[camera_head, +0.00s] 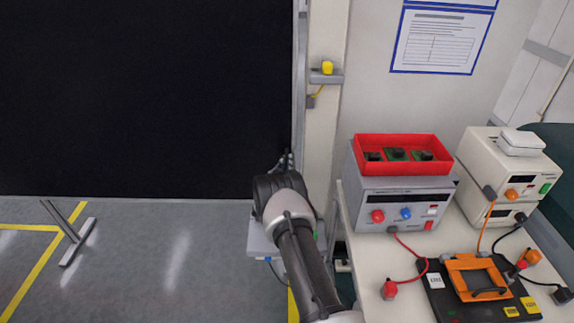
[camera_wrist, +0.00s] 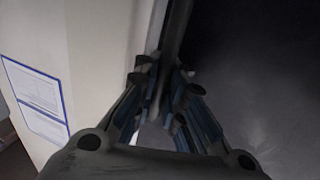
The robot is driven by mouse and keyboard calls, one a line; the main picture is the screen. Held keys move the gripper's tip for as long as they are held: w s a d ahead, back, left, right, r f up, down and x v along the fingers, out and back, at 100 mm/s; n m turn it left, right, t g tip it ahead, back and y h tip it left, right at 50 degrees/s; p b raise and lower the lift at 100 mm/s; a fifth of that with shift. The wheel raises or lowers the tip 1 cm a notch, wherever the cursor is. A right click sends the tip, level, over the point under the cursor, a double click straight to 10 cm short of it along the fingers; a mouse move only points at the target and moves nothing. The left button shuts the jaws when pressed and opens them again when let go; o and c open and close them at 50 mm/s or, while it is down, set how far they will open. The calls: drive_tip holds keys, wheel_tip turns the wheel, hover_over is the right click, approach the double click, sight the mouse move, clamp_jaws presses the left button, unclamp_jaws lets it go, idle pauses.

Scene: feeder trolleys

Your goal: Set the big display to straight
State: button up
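The big display (camera_head: 145,95) is a large flat black panel that fills the left and middle of the head view. Its right edge stands beside a pale wall post. In the wrist view its dark surface (camera_wrist: 265,70) fills the right side. My gripper (camera_head: 286,162) is at the lower part of this right edge, mostly hidden behind my wrist in the head view. In the wrist view the fingers of my gripper (camera_wrist: 163,75) come close together, one on each side of a thin dark upright edge strip. The exact finger contact is dark and hard to see.
A bench (camera_head: 378,275) at right holds a grey power supply (camera_head: 400,205), a red tray (camera_head: 402,141) and a black board with an orange fixture (camera_head: 475,277). A T-shaped stand foot (camera_head: 77,243) is on the floor at left. The floor in between is clear.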

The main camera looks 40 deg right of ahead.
drive_tip(key=shift+o, duration=1.2)
drive_tip(key=shift+a, duration=0.15)
drive_tip(key=v, duration=1.2)
drive_tip(key=shift+r, duration=0.1)
